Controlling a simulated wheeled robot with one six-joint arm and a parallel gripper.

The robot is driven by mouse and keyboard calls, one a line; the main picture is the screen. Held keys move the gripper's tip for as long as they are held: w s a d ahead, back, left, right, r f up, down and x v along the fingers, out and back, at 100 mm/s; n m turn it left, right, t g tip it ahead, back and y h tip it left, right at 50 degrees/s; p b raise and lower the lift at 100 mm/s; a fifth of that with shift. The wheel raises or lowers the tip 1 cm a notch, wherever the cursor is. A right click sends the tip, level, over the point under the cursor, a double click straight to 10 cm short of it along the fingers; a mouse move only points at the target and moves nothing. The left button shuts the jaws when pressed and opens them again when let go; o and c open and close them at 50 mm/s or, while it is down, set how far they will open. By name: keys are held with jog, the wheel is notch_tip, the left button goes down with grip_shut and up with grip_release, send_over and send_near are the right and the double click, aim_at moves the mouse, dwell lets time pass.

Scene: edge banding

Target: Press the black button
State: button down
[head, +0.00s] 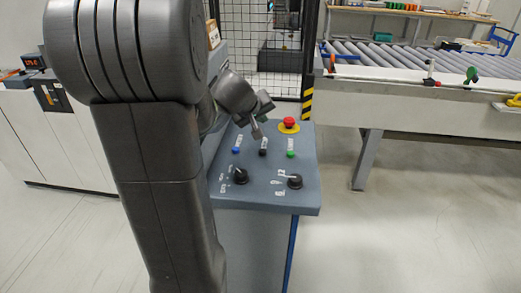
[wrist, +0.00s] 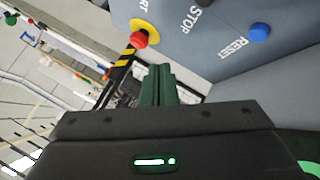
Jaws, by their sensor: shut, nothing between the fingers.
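The black button (head: 263,153) sits in the middle of a row on the grey control panel (head: 265,178), between the blue button (head: 236,151) and the green button (head: 290,154). In the wrist view the black button (wrist: 203,2) is cut off at the top edge, by the STOP label. My gripper (head: 257,134) is shut and empty. In the head view its tip appears just behind the black button; I cannot tell its exact height, but no contact shows. In the wrist view the closed fingers (wrist: 158,84) point toward the panel's edge.
A red emergency button (head: 289,123) on a yellow base stands behind the row, close to my gripper. Two black rotary knobs (head: 296,182) are at the panel's front. A mesh fence (head: 262,40) stands behind, and a roller conveyor (head: 400,62) at the right.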

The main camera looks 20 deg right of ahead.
jog(key=shift+f, duration=0.1)
jog(key=b, duration=0.6)
send_over(261, 154)
notch_tip(261, 154, down, 7)
jog(key=shift+f, duration=0.2)
jog(key=shift+f+b, duration=0.65)
jog(key=shift+b, duration=0.15)
jog(key=shift+f, duration=0.1)
dwell(0.9)
jog(key=shift+f+b, duration=0.35)
jog(key=shift+b, duration=0.25)
jog(key=shift+f+b, duration=0.45)
jog(key=shift+b, duration=0.15)
dwell(0.5)
jog(key=shift+r, duration=0.1)
jog(key=shift+r+p, duration=0.65)
jog(key=shift+r, duration=0.2)
jog(key=shift+r, duration=0.1)
